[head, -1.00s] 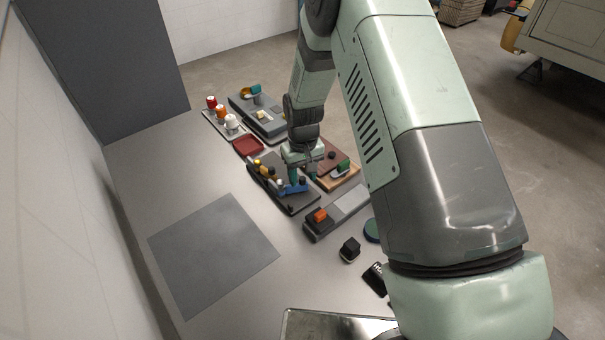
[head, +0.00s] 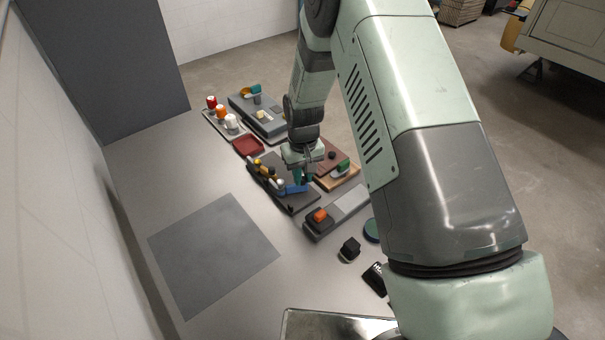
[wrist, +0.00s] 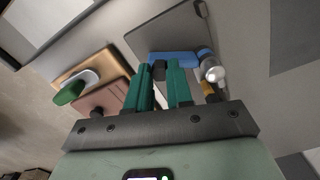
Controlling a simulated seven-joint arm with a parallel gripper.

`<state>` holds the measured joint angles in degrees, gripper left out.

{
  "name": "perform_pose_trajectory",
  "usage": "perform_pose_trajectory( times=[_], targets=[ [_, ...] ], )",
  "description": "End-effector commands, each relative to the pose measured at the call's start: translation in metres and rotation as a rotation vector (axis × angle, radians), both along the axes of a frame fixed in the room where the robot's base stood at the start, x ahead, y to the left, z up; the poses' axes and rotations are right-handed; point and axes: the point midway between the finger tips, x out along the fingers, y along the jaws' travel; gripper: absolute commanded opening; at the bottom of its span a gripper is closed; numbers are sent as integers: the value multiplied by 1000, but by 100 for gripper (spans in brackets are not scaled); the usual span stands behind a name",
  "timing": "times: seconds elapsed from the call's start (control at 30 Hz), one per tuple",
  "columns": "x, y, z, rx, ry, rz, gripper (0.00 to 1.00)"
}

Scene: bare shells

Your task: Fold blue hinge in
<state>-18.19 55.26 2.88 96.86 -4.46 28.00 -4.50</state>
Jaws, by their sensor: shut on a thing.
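The blue hinge (head: 295,189) is a flat bar lying across the dark grey board (head: 301,202). In the wrist view the blue hinge (wrist: 178,58) runs across just beyond my fingertips, with its right end beside a white-tipped post (wrist: 215,74). My gripper (head: 303,181) points down over the hinge's right part. In the wrist view the green fingers of my gripper (wrist: 160,68) are shut on a small dark knob at the hinge. The fingers partly hide the knob and how it joins the bar.
Yellow-topped pieces (head: 263,167) line the board's left edge. A wooden board with a green piece (head: 343,166) stands close on the right. A grey block with an orange piece (head: 320,216) is in front. The grey mat (head: 213,255) is bare.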

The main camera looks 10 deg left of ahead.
Motion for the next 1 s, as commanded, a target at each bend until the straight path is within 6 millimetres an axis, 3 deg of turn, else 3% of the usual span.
perform_pose_trajectory(
  times=[0.27,1.0],
  targets=[
    [-7,-2,1,0,1,-113,0],
    [-45,2,0,-1,0,-753,0]
  ],
)
